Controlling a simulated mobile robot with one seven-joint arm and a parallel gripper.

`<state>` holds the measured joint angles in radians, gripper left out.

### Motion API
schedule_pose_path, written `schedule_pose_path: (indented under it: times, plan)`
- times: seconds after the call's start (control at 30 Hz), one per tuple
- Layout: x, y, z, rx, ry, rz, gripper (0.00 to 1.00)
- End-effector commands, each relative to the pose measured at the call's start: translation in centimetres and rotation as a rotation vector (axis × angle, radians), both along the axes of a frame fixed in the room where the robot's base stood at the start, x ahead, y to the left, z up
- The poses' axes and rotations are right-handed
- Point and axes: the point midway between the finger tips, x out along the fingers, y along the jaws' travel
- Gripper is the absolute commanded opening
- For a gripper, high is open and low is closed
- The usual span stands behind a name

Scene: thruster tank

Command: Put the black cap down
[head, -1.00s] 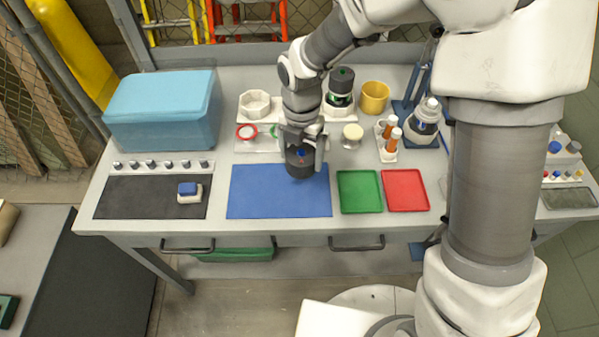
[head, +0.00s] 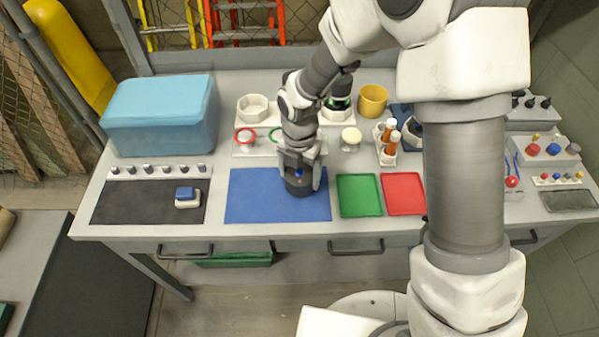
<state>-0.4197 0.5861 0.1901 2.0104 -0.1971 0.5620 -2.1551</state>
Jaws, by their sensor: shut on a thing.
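The black cap (head: 298,186) is a short dark cylinder with a small blue mark on top. It is over the right part of the blue mat (head: 255,207), close to its surface; I cannot tell whether it touches. My gripper (head: 300,176) points down with its two fingers on either side of the cap, shut on it. The mat is otherwise bare.
A green tray (head: 359,196) and a red tray (head: 403,194) lie right of the mat. A dark mat (head: 135,204) with a blue-and-white block (head: 187,197) is at left.

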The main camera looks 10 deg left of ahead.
Motion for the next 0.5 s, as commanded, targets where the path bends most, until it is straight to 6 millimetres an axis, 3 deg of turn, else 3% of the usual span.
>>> schedule_pose_path:
  times: [0.2, 0.23, 0.27, 0.5]
  plan:
    - [0.01, -0.01, -0.39, 0.0, 0.0, 0.0, 0.41]
    - [0.0, -0.02, -0.4, 0.0, 0.0, 0.0, 0.94]
    - [0.0, -0.02, -0.4, 0.0, 0.0, 0.0, 0.99]
    - [0.0, -0.01, -0.31, 0.0, 0.0, 0.0, 1.0]
